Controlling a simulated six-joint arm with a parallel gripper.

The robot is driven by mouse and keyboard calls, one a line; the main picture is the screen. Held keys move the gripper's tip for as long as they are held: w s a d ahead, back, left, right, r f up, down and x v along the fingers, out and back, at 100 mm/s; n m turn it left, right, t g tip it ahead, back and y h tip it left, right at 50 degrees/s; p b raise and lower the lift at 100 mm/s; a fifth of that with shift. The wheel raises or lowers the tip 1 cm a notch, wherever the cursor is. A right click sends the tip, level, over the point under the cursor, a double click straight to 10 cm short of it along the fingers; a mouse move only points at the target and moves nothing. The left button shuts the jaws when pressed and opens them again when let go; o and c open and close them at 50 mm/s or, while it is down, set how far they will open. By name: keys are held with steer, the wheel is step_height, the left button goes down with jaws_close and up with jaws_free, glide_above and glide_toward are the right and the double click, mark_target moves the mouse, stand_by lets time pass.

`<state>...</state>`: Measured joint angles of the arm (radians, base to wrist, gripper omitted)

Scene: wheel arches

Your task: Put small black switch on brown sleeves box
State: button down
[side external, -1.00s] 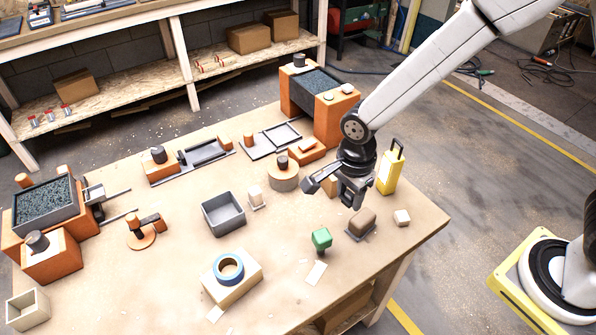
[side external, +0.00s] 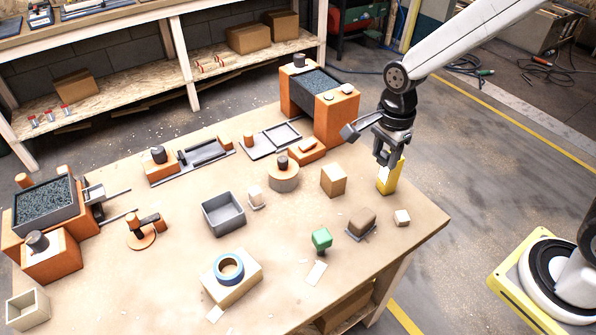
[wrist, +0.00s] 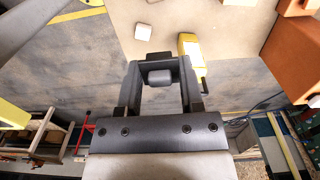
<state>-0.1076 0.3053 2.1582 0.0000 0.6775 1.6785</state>
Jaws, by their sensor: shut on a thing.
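My gripper (side external: 385,162) is raised over the right part of the table, in front of the yellow handheld device. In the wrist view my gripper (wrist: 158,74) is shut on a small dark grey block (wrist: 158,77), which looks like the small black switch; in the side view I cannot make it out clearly. A plain brown box (side external: 333,180) stands on the table to the left of my gripper, apart from it; it appears to be the brown sleeves box, though no label is readable. A rounded brown block (side external: 362,221) sits on a grey plate nearer the front.
The yellow device (side external: 388,178) stands just behind my gripper and also shows in the wrist view (wrist: 190,50). The table's right edge is close.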

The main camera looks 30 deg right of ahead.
steer(key=w+f, duration=0.4)
steer(key=w, duration=0.4)
glide_above(334, 171)
steer(key=s, duration=0.2)
steer(key=f, duration=0.4)
steer(key=shift+w+d, duration=0.1)
steer(key=shift+w, duration=0.1)
steer(key=shift+w+f, duration=0.5)
steer(key=shift+f, duration=0.1)
steer(key=shift+w+f, duration=0.2)
steer(key=shift+f, duration=1.55)
steer(key=shift+f, duration=0.1)
steer(key=shift+c, duration=1.2)
jaws_free()
